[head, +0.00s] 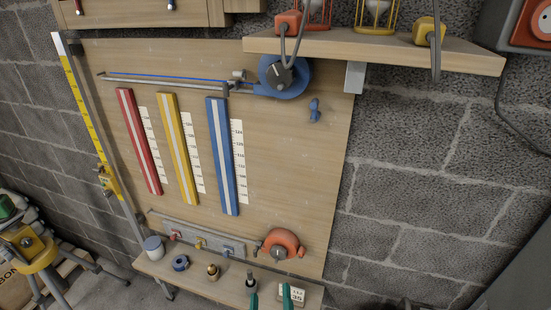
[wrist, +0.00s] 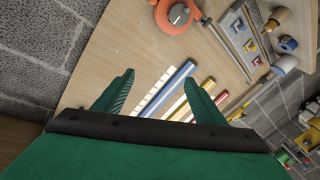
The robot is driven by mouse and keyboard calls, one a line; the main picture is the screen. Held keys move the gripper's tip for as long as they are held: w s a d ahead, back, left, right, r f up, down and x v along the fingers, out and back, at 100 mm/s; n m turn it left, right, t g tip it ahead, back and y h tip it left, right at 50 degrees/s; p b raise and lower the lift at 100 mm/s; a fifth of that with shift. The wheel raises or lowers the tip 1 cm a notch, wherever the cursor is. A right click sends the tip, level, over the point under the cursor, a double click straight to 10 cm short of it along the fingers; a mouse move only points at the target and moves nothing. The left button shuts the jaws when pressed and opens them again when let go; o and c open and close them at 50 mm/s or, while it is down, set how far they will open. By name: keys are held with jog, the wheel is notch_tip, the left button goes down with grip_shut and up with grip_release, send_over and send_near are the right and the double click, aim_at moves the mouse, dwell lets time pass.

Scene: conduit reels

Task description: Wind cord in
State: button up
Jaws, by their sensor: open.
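A blue reel (head: 284,77) with a dark knob is mounted at the upper right of the wooden board in the head view. A thin blue cord (head: 165,77) runs left from it along a grey rail. An orange reel (head: 283,241) with a grey knob sits low on the board, and it also shows at the top of the wrist view (wrist: 172,14). My gripper (head: 270,295) shows as two green fingertips at the bottom of the head view. In the wrist view my gripper (wrist: 160,76) has its fingers apart with nothing between them.
Red (head: 139,142), yellow (head: 178,149) and blue (head: 223,155) strips with white scales line the board (head: 285,165). A shelf (head: 400,54) with caged lamps juts out above right. A low ledge (head: 205,286) holds several small parts. A yellow-marked post stands left.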

jog(key=w+a+r+t+h, duration=0.1)
jog(key=w+r+h, duration=0.1)
jog(key=w+r, duration=0.95)
jog(key=m+g+h, duration=0.2)
jog(key=m+h, duration=0.2)
jog(key=m, duration=0.3)
send_near(278, 74)
jog(key=x, duration=0.8)
jog(key=shift+w+f, duration=0.1)
jog(key=shift+w, duration=0.3)
jog(key=c, duration=1.1)
